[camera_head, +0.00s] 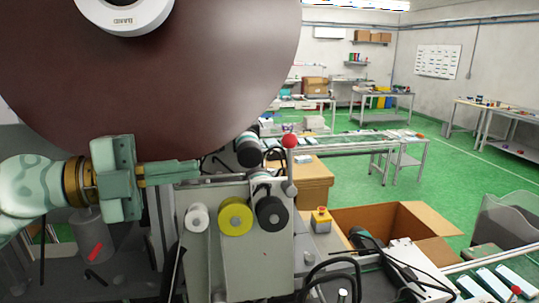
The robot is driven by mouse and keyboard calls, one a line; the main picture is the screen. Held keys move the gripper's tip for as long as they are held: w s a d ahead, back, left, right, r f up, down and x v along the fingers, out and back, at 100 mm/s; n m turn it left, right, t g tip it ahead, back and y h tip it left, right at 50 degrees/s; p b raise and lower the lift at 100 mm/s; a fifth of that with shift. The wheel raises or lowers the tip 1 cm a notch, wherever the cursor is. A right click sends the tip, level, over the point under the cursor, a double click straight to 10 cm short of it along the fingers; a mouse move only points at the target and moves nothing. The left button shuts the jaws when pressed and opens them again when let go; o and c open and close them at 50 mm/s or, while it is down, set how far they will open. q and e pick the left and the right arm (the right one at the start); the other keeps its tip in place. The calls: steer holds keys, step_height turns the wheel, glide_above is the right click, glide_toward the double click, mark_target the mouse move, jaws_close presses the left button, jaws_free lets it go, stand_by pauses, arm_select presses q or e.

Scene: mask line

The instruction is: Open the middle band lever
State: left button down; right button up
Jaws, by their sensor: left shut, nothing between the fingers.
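A lever with a red ball knob (289,141) stands upright at the right top edge of the grey machine (255,258). I cannot tell whether it is the middle band lever. My left gripper (196,169) reaches in from the left, with its fingers pointing right. Its fingers are together and empty, at the machine's upper left, left of the red knob and apart from it. My right gripper does not show.
A large dark brown roll (160,85) fills the upper left, just above my left gripper. White, yellow (235,217) and black rollers sit on the machine's front. An open cardboard box (390,222) and a yellow box with a red button (321,220) are to the right.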

arm_select(q)
steer(key=p, duration=0.5)
glide_toward(289, 166)
steer(key=d, duration=0.1)
steer(key=w+d+r, duration=0.1)
steer(key=d, duration=0.1)
steer(key=w+d, duration=0.1)
steer(key=d, duration=0.1)
steer(key=shift+w+r, duration=0.15)
steer(key=shift+w, duration=0.1)
steer(key=shift+w+d, duration=0.2)
steer(key=shift+d, duration=0.4)
